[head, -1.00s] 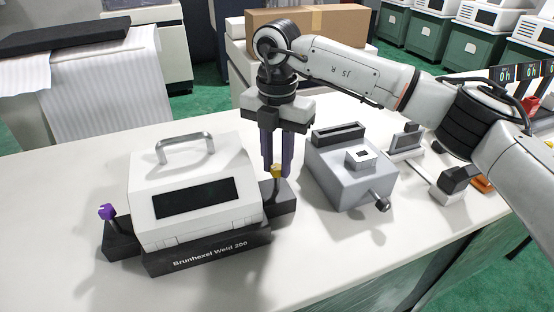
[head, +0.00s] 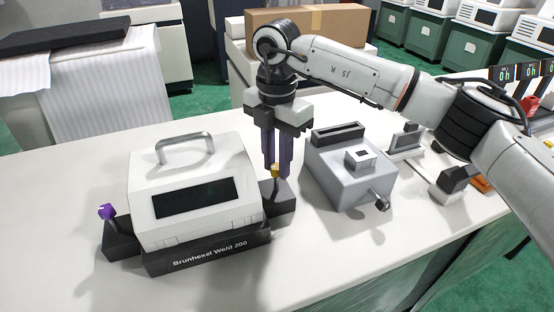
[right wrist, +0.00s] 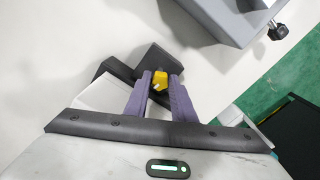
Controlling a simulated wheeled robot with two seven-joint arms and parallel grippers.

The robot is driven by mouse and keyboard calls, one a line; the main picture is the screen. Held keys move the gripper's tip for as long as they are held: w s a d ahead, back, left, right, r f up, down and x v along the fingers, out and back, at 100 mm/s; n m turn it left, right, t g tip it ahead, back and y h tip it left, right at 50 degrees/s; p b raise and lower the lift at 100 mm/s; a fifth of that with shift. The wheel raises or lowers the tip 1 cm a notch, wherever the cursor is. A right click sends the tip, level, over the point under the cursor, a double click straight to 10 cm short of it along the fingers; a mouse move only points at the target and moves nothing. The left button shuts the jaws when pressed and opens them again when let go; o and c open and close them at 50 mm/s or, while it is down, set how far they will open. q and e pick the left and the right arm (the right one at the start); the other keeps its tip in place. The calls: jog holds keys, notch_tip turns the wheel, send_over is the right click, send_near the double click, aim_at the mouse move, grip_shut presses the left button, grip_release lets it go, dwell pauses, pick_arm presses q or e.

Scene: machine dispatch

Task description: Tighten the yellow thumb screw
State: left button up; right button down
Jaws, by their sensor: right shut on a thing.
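The yellow thumb screw (head: 276,172) sits on the black base at the right side of the white Brunhexel Weld 200 machine (head: 193,190). My right gripper (head: 276,172) points straight down over it, its purple fingers shut on the screw. In the right wrist view the yellow screw (right wrist: 160,79) shows between the two fingertips (right wrist: 161,84). A purple thumb screw (head: 106,211) stands on the base at the machine's left side. My left gripper is not in view.
A grey machine (head: 350,175) with a side knob (head: 381,202) stands close to the right of my gripper. A cardboard box (head: 310,24) is behind my arm. The white table (head: 330,250) is clear at the front.

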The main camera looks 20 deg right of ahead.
aim_at(277, 166)
jog(key=c, duration=1.5)
grip_release()
notch_tip(277, 166, up, 10)
jog(key=shift+r, duration=0.2)
